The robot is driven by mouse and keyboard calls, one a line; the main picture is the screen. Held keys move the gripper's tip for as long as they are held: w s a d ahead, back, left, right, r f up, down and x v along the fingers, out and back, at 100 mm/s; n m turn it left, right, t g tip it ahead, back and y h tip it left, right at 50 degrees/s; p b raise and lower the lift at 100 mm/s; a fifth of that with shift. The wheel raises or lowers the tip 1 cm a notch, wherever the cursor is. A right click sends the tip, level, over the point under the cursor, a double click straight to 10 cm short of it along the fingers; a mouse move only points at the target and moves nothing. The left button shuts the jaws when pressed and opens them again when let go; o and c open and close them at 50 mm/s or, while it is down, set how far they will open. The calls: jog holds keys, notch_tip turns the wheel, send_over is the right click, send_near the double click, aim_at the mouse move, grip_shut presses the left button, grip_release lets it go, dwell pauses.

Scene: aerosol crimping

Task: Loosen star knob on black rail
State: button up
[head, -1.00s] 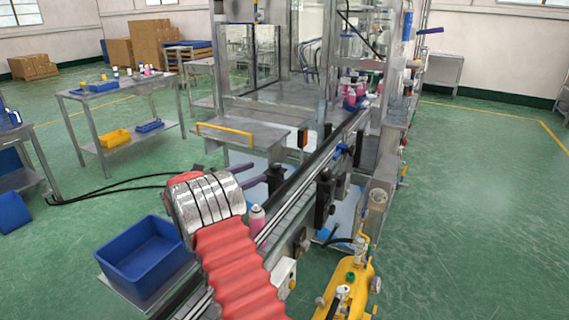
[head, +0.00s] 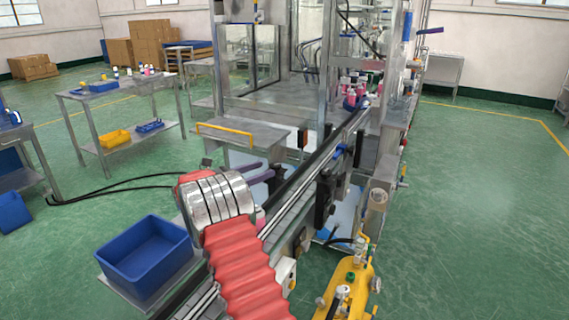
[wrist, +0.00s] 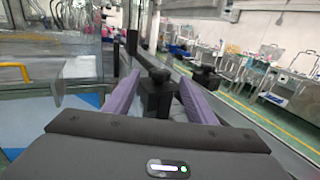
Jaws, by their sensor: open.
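My gripper (wrist: 160,102) is open in the wrist view, with a purple finger on either side. A black block (wrist: 155,102) topped by a dark knob (wrist: 160,75) shows between the fingers, beyond the palm; I cannot tell whether either finger touches it. A black rail (wrist: 147,60) runs away behind this knob. A second dark knob (wrist: 207,71) stands on the right, outside the fingers. In the head view my gripper (head: 282,172) reaches over the near side of the conveyor's black rail (head: 302,176). The knob there is hidden behind my gripper.
A blue bin (head: 145,258) stands left of my arm. A yellow machine (head: 350,285) with fittings stands on the right. A pink can (head: 261,217) is partly hidden by my wrist.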

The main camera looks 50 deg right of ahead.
aim_at(280, 164)
jog(key=d, duration=0.3)
jog(key=s+d, duration=0.1)
jog(key=d, duration=0.6)
jog(key=shift+s, duration=0.35)
jog(key=shift+c, duration=0.2)
jog(key=c, duration=1)
